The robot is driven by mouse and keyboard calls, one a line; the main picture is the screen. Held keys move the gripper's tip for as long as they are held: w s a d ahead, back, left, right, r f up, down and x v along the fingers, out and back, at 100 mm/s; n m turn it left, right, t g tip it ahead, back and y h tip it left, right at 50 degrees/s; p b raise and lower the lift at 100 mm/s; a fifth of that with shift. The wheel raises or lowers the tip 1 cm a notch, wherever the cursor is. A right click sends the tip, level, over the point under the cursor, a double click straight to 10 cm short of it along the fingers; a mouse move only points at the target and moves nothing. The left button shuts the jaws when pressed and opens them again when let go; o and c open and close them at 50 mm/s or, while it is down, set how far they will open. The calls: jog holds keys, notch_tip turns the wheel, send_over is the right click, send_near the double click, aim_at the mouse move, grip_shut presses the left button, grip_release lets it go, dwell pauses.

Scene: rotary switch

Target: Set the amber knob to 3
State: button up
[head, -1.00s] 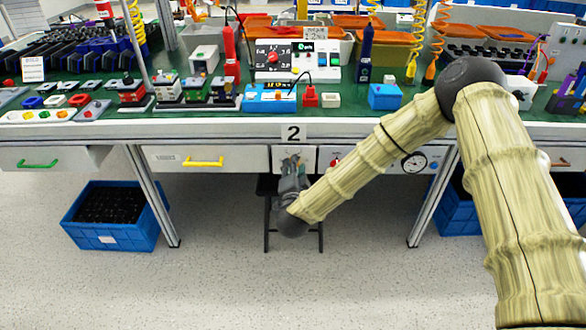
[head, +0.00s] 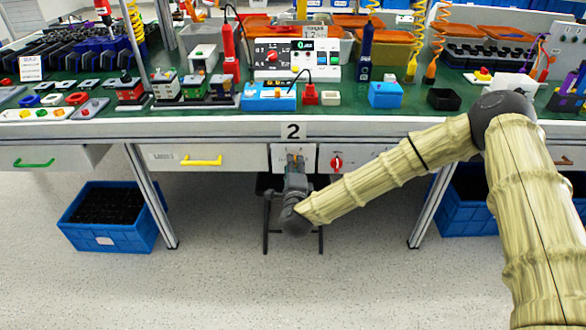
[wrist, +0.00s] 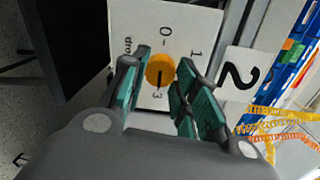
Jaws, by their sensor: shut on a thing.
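The amber knob (wrist: 160,70) is on a white panel (wrist: 130,20) marked 0, 1 and 3 in the wrist view. Its dark pointer line points down the picture, toward the 3. The place between 1 and 3 is covered by my right finger. My gripper (wrist: 158,88) has its teal fingers on either side of the knob, shut on it. In the head view my gripper (head: 294,166) reaches up to the panel (head: 280,152) under the bench edge, and a bit of the amber knob (head: 294,157) shows.
A plate with a large 2 (head: 293,131) is above the panel. A red knob (head: 336,162) is on the panel to the right. A drawer with a yellow handle (head: 202,161) is to the left. A dark stool (head: 266,225) stands below my gripper.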

jog(key=shift+d+m, duration=0.1)
jog(key=shift+m, duration=0.2)
jog(key=o, duration=1)
jog(key=shift+d, duration=0.1)
jog(key=shift+s, duration=0.1)
jog(key=s, duration=1.1)
jog(key=shift+s+r, duration=0.25)
jog(key=shift+s, duration=0.15)
